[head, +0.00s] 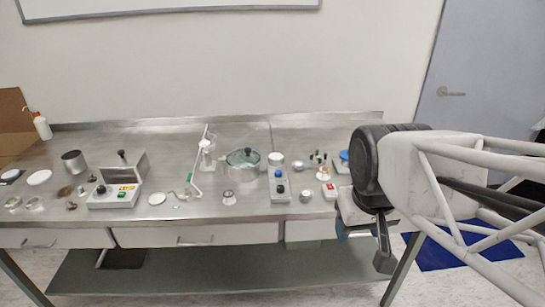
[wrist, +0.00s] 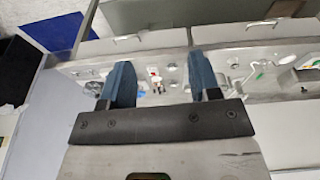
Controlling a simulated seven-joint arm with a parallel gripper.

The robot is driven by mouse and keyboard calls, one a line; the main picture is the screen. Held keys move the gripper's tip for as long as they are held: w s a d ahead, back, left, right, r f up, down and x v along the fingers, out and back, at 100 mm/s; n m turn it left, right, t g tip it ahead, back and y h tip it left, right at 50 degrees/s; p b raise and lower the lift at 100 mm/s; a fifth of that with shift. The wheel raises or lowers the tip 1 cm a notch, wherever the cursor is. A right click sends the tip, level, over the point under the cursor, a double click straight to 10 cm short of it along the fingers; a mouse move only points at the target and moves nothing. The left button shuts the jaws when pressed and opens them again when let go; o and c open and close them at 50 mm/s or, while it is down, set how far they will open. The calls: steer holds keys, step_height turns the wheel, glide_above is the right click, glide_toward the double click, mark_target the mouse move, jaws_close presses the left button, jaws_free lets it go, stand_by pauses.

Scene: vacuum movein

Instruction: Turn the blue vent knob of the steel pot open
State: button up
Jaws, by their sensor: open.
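The steel pot (head: 243,163) stands on the bench, right of the middle, with a clear lid and a dark knob on top. I cannot make out a blue vent knob on it at this size. A small blue round part (head: 280,189) shows on a grey box-shaped device just right of the pot. My gripper (head: 362,238) is open and empty, in front of the bench's right end and well apart from the pot. In the wrist view its two blue fingers (wrist: 160,64) are spread, with the bench beyond them.
A red-and-white switch box (head: 329,191) and a blue-topped item (head: 344,155) are right of the pot. A control box (head: 114,195) is farther left. The steel bench (head: 165,180) has drawers in front.

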steer(key=w+a+r+n, duration=0.1)
steer(key=w+n, duration=0.3)
steer(key=w, duration=0.8)
steer(key=n+g, duration=0.3)
steer(key=n, duration=0.8)
glide_above(278, 171)
steer(key=f, duration=1.6)
steer(key=shift+s+d, duration=0.1)
steer(key=shift+s, duration=0.2)
steer(key=shift+w+f, duration=0.25)
steer(key=shift+f, duration=0.05)
steer(key=shift+f, duration=0.1)
steer(key=shift+f, duration=3.8)
steer(key=c, duration=0.9)
